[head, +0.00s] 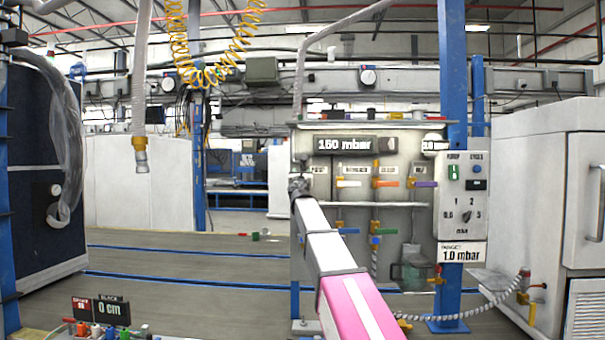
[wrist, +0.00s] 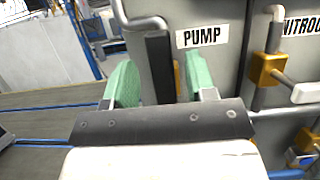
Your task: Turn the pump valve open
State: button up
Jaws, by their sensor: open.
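The panel's PUMP label (wrist: 201,36) shows in the wrist view, right of and above a dark upright bar (wrist: 159,68) that looks like the pump valve's handle. A sliver of brass (wrist: 177,78) shows just right of the bar. My gripper (wrist: 158,72) is open, with one green finger on each side of the bar. I cannot tell whether either finger touches it. In the head view my gripper (head: 300,186) is at the panel's left edge and hides the pump valve there.
The panel (head: 350,262) also bears a nitrogen valve (wrist: 268,69) with a white handle (wrist: 305,93), close on the right. Several coloured valves sit farther right. A control box (head: 462,196) and white cabinet (head: 540,190) stand right. The floor left of the panel is open.

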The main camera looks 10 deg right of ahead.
jog(key=v, duration=0.8)
jog(key=shift+s+f, duration=0.15)
jog(key=shift+s, duration=0.1)
jog(key=s+d+f+m+g+h, duration=0.1)
jog(key=s+d+f+m+g, duration=0.45)
jog(key=f, duration=0.75)
jog(key=s+d+f+m+g+h, duration=0.1)
jog(key=s+d+f+m+g, duration=0.1)
jog(key=f+m, duration=0.95)
jog(key=s+d+f+m+g+h, duration=0.1)
jog(key=s+d+f+m+g, duration=0.25)
jog(key=f, duration=1.25)
jog(key=s+a+f+m+g+y, duration=0.2)
jog(key=s+f+m+g, duration=0.3)
jog(key=s+f, duration=0.7)
jog(key=s+a+f+m+g+y, duration=0.2)
jog(key=s+f+m+g+y, duration=0.3)
jog(key=s+f+m, duration=0.3)
jog(key=s+f+g, duration=0.1)
jog(key=s+f, duration=0.3)
jog(key=f, duration=0.1)
jog(key=shift+s+f, duration=0.25)
